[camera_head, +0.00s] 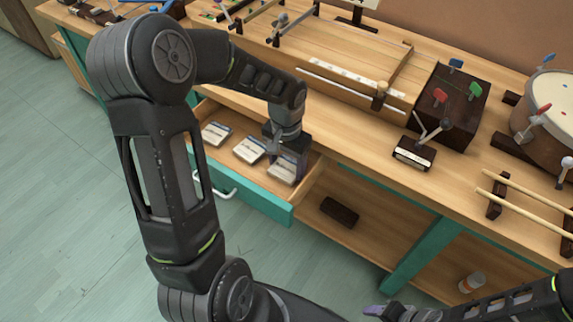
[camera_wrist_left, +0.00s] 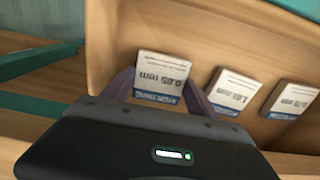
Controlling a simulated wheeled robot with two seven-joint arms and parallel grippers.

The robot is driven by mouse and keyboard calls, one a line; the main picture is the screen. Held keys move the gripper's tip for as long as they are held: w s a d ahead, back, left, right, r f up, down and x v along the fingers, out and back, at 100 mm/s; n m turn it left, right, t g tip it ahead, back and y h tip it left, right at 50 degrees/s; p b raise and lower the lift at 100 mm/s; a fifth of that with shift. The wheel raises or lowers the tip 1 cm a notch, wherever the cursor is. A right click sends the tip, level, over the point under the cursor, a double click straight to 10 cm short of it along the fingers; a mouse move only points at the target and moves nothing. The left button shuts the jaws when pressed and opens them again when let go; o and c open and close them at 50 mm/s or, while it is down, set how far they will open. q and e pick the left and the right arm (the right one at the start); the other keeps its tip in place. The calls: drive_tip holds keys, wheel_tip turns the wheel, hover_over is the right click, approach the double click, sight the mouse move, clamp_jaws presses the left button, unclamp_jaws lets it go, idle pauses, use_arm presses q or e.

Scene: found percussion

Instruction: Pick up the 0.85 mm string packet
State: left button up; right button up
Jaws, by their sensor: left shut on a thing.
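The 0.85 mm string packet (camera_wrist_left: 163,78) is a small white card with a blue band, its print upside down in the left wrist view. In the head view it is the nearest packet (camera_head: 281,172) in the open drawer, partly covered by my gripper. My left gripper (camera_wrist_left: 160,92) has its purple fingers on both sides of the packet, shut on it. In the head view the left gripper (camera_head: 287,163) reaches down into the drawer. My right gripper (camera_head: 383,311) is low at the bottom edge, and its jaw opening is unclear.
Two similar packets, one in the middle (camera_head: 249,149) and one at the far left (camera_head: 216,133), lie in the drawer (camera_head: 240,194). The bench top above holds a wooden frame (camera_head: 350,75), a dark box (camera_head: 447,105) and a drum (camera_head: 548,110). A dark block (camera_head: 339,212) lies on the shelf.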

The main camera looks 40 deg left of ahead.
sight(287, 167)
use_arm(q)
wheel_tip(287, 167, up, 18)
drive_tip(key=p, duration=0.2)
idle(0.4)
idle(0.5)
